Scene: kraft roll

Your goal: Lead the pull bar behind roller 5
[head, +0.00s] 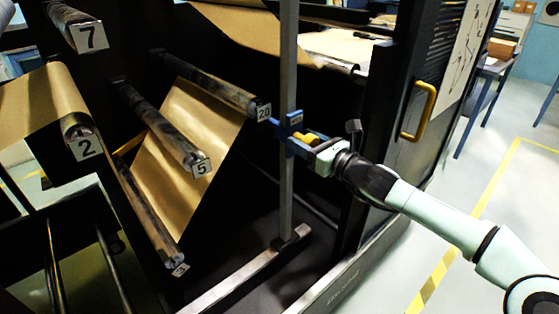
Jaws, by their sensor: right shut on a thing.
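Roller 5 (165,128) is a dark, shiny roller with a white number tag at its near end, left of centre. My right gripper (297,136) is at the grey upright post, right of roller 20's tag. It is shut on a small yellow piece (306,139), apparently the end of the pull bar. The rest of the bar is hidden or cannot be made out. My left gripper is out of view.
The grey post (287,190) stands on a metal foot, close to my right gripper. Roller 2 (80,130) carries paper at the left; roller 7 (75,22) is above. A dark cabinet side with a yellow handle (425,110) is at right. Open floor lies beyond.

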